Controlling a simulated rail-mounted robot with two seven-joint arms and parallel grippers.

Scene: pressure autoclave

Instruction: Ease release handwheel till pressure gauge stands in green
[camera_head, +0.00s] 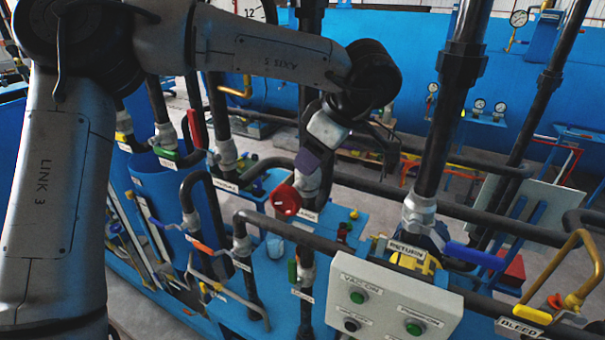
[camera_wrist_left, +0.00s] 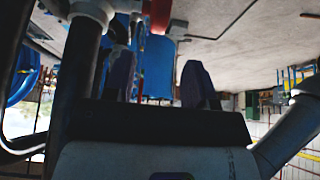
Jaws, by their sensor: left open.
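A red round knob or handwheel (camera_head: 287,200) sits on a pipe fitting near the middle of the head view. I cannot tell from its label whether it is the release handwheel. My left gripper (camera_head: 308,165), with purple fingers, is just above and right of it. In the left wrist view the two purple fingers (camera_wrist_left: 160,80) stand apart, with red and blue parts beyond them. My right gripper is not in view.
A control box (camera_head: 390,305) with green buttons stands at the front. Thick dark pipes (camera_head: 450,110) rise and cross around the gripper. A yellow bent lever (camera_head: 575,270) stands by the BLEED label, and a blue-handled valve (camera_head: 470,252) by the RETURN label.

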